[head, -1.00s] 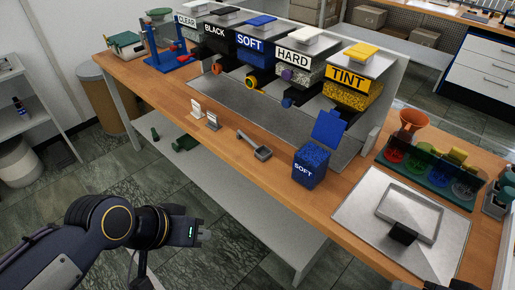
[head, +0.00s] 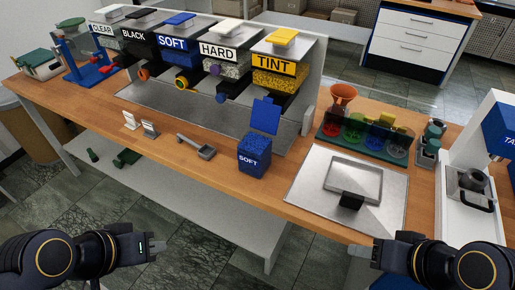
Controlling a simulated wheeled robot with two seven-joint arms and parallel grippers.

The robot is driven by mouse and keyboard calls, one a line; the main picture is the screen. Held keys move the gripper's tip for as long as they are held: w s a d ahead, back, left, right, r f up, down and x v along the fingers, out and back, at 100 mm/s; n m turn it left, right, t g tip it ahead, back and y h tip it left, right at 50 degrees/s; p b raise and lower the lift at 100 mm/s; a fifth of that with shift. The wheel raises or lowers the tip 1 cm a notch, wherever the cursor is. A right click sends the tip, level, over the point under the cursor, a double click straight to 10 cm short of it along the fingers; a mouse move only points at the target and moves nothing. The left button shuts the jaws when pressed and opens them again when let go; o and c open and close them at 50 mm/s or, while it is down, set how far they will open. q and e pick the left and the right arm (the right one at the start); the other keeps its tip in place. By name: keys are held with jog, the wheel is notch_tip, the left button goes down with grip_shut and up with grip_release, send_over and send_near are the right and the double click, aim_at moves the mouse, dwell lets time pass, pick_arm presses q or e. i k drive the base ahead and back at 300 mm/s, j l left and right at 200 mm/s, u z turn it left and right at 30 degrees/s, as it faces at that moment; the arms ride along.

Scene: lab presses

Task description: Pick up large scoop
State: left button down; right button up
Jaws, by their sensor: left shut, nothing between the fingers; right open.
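A grey metal scoop (head: 197,147) lies on the wooden bench top, left of the blue SOFT box. Its handle points to the upper left and its square cup to the right. Nothing is touching it. My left gripper (head: 160,247) is shut and empty, in front of the bench at the lower left, well short of the scoop. My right gripper (head: 356,252) is open and empty at the lower right, close to the bench's front edge, below the metal tray.
The blue SOFT box (head: 252,168) stands open right of the scoop. Labelled dispensers (head: 278,70) line the back. A metal tray (head: 305,185), a coloured-dish rack (head: 368,137) and a white press (head: 462,222) occupy the right.

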aim_at(206, 152)
jog(key=i+j, duration=0.15)
jog(key=j, duration=0.3)
jog(key=i+j+z, duration=0.1)
jog(key=j, duration=0.3)
jog(key=i+j, duration=0.2)
jog(key=j, duration=0.25)
jog(key=i+j+z, duration=0.1)
jog(key=j, duration=0.35)
jog(key=i+j, duration=0.15)
jog(key=j, duration=0.3)
jog(key=i+j+z, duration=0.15)
jog(key=j, duration=0.3)
jog(key=i+j, duration=0.1)
jog(key=j, duration=0.35)
